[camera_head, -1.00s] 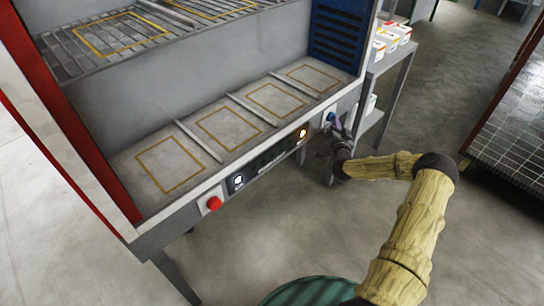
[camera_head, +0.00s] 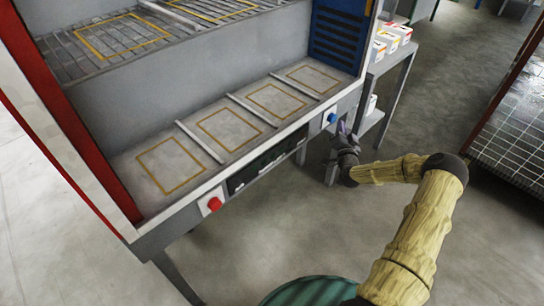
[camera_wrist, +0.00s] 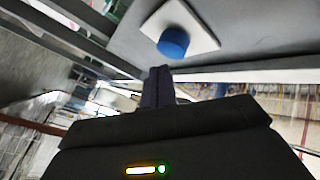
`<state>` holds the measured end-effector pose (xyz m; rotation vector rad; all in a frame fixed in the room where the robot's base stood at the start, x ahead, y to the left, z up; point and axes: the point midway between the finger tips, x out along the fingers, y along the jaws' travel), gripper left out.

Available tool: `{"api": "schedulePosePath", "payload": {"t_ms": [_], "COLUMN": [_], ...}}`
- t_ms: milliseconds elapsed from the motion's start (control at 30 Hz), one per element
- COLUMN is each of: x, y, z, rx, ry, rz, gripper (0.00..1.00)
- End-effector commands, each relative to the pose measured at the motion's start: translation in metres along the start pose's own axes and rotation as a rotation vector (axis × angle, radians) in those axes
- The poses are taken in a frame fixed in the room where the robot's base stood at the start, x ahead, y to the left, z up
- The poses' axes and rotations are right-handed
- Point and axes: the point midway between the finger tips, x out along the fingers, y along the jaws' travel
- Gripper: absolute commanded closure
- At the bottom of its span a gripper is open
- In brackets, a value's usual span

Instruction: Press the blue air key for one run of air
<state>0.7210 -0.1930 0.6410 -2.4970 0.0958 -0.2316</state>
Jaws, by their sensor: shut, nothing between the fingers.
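The blue air key (camera_head: 332,117) is a round blue button on a white plate at the right end of the press's front panel. In the wrist view the blue key (camera_wrist: 173,42) stands out from its white plate, just beyond my fingertips. My gripper (camera_head: 341,127) is shut and empty, just to the right of and below the key in the head view. In the wrist view my gripper's fingers (camera_wrist: 160,72) show dark and together, with a small gap seeming to lie between them and the key.
A red button (camera_head: 214,204) sits at the panel's left end, with a dark display strip (camera_head: 268,160) between. Above lies a shelf (camera_head: 196,151) with yellow-outlined squares. A grey side rack (camera_head: 391,60) with white boxes stands close behind my gripper. Floor in front is open.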

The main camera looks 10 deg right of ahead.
Motion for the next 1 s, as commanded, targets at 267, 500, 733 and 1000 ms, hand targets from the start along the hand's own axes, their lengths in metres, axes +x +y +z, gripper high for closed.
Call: {"api": "schedulePosePath", "payload": {"t_ms": [267, 500, 733, 1000], "x": [-0.016, -0.024, -0.024, -0.024], "y": [0.012, 0.018, 0.018, 0.018], "z": [-0.013, -0.018, -0.018, -0.018], "rx": [-0.002, -0.001, -0.001, -0.001], "ry": [0.002, 0.002, 0.002, 0.002], "rz": [0.002, 0.001, 0.001, 0.001], "gripper": [1.0, 1.0, 1.0, 1.0]}}
